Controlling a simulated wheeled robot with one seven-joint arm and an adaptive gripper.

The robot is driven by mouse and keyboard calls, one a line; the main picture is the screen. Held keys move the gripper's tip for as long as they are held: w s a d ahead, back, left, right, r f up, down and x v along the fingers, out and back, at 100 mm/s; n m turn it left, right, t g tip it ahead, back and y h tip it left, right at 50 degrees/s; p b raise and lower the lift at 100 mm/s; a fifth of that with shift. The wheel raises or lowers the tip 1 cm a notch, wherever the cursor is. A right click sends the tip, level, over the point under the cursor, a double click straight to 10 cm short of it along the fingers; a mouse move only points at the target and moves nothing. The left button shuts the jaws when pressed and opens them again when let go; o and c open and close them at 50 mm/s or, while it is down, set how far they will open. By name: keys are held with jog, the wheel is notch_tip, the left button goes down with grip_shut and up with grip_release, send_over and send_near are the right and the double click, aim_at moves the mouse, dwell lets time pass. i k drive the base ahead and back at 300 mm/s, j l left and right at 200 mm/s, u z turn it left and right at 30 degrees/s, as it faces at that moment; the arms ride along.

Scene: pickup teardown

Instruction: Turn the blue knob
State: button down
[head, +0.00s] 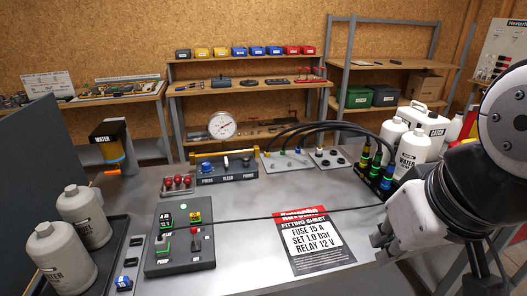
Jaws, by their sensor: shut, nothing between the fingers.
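The blue knob (207,167) sits on the left part of a dark control box (240,172) at the back middle of the metal bench. White lettering runs along the front of the box, with the word under the knob hard to read. A yellow bar spans the top of the box. My gripper (380,242) is at the right, beside the fitting sheet and well apart from the knob. It is shut and empty. My arm covers the right edge of the view.
A black panel with a red lever (195,236) stands at front left. A fitting sheet (313,240) lies on the bench (255,215). Red-capped parts (178,183) stand left of the box. Black hoses (330,127) arch behind, to its right. White bottles (60,258) stand at left.

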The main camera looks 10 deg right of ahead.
aim_at(206, 168)
jog(key=i+j+u, duration=0.1)
jog(key=i+j, duration=0.2)
jog(key=j, duration=0.2)
jog(key=i+j+u, duration=0.1)
jog(key=i+j, duration=0.25)
jog(key=k+j, duration=0.05)
jog(key=j, duration=0.1)
